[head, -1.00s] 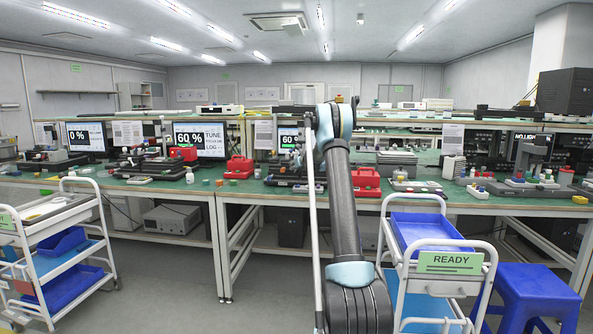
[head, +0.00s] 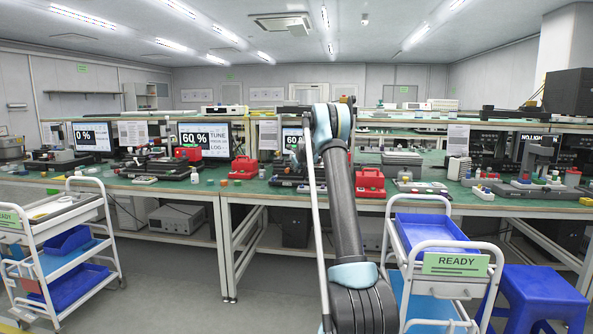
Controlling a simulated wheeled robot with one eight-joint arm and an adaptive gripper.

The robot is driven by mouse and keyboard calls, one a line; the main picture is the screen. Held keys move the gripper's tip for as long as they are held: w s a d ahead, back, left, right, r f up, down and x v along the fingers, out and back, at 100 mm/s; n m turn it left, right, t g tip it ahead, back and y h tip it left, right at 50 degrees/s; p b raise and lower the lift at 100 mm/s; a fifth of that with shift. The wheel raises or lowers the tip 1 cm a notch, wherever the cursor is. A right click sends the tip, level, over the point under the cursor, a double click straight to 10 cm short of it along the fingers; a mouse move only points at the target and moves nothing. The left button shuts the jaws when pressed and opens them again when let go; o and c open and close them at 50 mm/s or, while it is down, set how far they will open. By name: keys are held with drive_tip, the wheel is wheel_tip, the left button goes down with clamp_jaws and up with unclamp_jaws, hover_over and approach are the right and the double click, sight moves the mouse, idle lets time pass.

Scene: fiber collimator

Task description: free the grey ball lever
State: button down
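I cannot make out a grey ball lever at this distance. Fiber stations stand along the green bench (head: 240,190): a left one (head: 60,158) by a screen reading 0 % (head: 92,137), a middle one (head: 155,165) by a screen reading 60 % (head: 203,138), and one (head: 290,175) partly behind my arm, by another screen reading 60 % (head: 291,138).
Red cases (head: 243,168) (head: 370,183) sit on the bench. A grey device (head: 540,165) with small bottles stands at the right. A white trolley (head: 52,225) stands at left, another with a READY sign (head: 455,264) at right, beside a blue stool (head: 545,295). Floor at left centre is clear.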

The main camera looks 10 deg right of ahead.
drive_tip(key=c, duration=1.7)
unclamp_jaws()
drive_tip(key=a+v, duration=0.1)
drive_tip(key=v, duration=1)
drive_tip(key=shift+s+d+r, duration=0.2)
drive_tip(key=shift+s+d, duration=0.15)
drive_tip(key=shift+d, duration=0.1)
